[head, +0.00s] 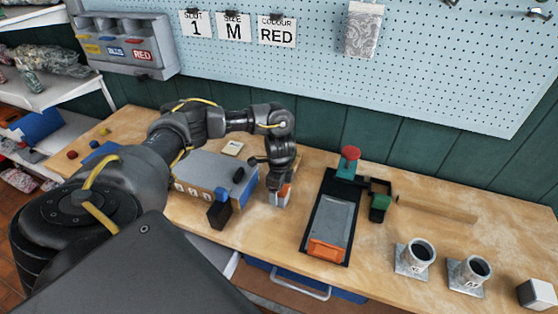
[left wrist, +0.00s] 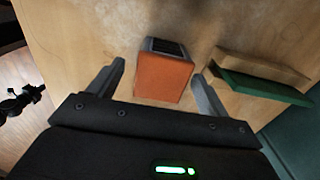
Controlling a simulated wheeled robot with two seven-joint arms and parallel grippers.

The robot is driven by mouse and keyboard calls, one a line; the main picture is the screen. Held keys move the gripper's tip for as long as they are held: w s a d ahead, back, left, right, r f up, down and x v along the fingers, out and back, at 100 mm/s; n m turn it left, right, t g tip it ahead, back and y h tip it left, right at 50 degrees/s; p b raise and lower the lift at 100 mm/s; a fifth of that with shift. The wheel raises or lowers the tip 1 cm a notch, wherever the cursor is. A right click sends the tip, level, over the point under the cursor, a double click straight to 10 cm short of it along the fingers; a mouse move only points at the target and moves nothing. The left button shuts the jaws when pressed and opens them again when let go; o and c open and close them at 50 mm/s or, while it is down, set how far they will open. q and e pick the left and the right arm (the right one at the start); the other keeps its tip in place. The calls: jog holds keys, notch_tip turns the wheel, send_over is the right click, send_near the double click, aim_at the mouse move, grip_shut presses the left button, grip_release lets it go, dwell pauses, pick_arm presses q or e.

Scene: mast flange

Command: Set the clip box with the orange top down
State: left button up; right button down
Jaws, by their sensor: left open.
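The clip box (head: 282,198) is small and grey, with an orange top, and stands on the wooden bench right of the grey slotted box. My left gripper (head: 279,186) is directly above it and partly hides it in the head view. In the left wrist view the orange top (left wrist: 163,77) faces the camera, with a dark panel on the grey side. The open left gripper (left wrist: 160,82) has one finger on each side of it, with visible gaps. My right gripper is not in view.
A grey slotted box (head: 205,170) and a black block (head: 219,214) stand to the left. A dark tray (head: 312,228) with an orange end lies to the right, near a red-knobbed fixture (head: 349,160). Two metal cups (head: 416,254) (head: 472,272) stand farther right.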

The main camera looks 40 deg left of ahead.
pick_arm(q)
notch_tip(320, 180, down, 4)
jog(key=shift+w+r+p, duration=0.1)
jog(key=shift+w+p, duration=0.05)
jog(key=shift+p, duration=0.15)
jog(key=shift+r, duration=0.1)
jog(key=shift+c, duration=1)
jog(key=c, duration=1)
jog(key=shift+c, duration=0.2)
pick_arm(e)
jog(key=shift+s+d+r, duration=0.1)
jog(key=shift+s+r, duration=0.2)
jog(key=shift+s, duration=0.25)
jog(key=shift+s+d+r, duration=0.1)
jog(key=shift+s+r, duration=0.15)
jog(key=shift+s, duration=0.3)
